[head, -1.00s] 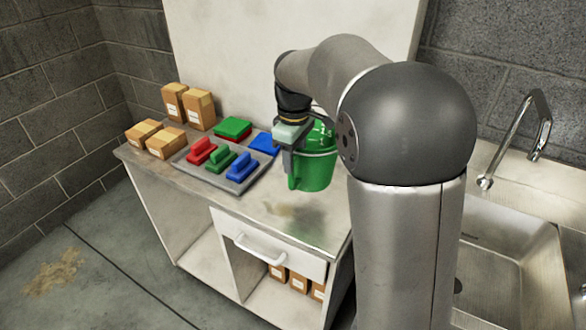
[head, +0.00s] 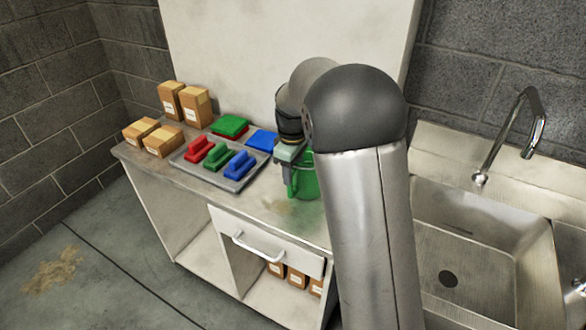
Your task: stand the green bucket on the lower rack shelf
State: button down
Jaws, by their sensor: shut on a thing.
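The green bucket (head: 306,182) is over the right part of the worktop in the head view, partly hidden behind my arm. My gripper (head: 289,170) points down and is shut on the bucket at its left side. The bucket looks upright. I cannot tell whether its base touches the worktop or hangs just above it. No rack that I can make out is in view.
A grey tray (head: 233,185) with red, green and blue brushes lies left of the bucket, near folded green and blue cloths. Cartons (head: 196,107) stand at the back left. A drawer (head: 268,240) is below. A sink (head: 460,235) with a tap is at right.

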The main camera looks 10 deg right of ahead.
jog(key=c, duration=0.7)
grip_release()
jog(key=shift+f, duration=0.15)
notch_tip(320, 180, up, 12)
jog(key=s+f+m, duration=0.2)
jog(key=s+m, duration=0.1)
jog(key=s, duration=0.6)
jog(key=s+d+f+m, duration=0.1)
jog(key=s+f+m, duration=0.2)
jog(key=s, duration=0.7)
jog(key=s+d+f+m, duration=0.1)
jog(key=s+f+m, duration=0.2)
jog(key=s, duration=0.6)
jog(key=shift+s+b, duration=0.3)
jog(key=shift+s, duration=0.05)
jog(key=s+f, duration=0.1)
jog(key=s+m, duration=0.1)
jog(key=shift+s+f, duration=0.4)
jog(key=c, duration=0.7)
jog(key=shift+s+f, duration=0.1)
jog(key=shift+c, duration=1.1)
